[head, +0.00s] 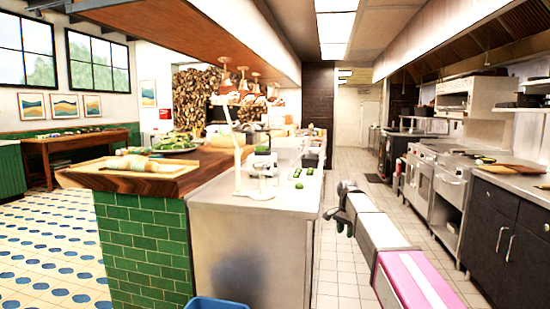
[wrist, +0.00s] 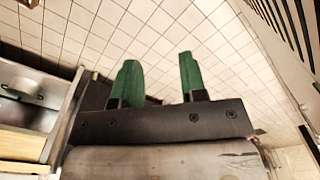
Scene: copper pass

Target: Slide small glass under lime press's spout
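The lime press (head: 239,172) appears to be the white upright device with a raised lever on the near end of the steel counter. Its spout is too small to make out. I cannot clearly pick out a small glass; small pale and dark items beside the press are too small to tell apart. Several green limes (head: 299,185) lie on the counter to the right of the press. My gripper (head: 335,213) is over the aisle, right of the counter and apart from it. In the wrist view its green fingers (wrist: 158,82) are spread with nothing between them.
The steel counter (head: 255,225) has bare steel around the press and limes. A wooden ledge with a board (head: 115,165) adjoins it at left. A blue bin (head: 218,304) stands at its foot. Stoves and dark cabinets (head: 490,225) line the right; the tiled aisle (head: 340,160) between is open.

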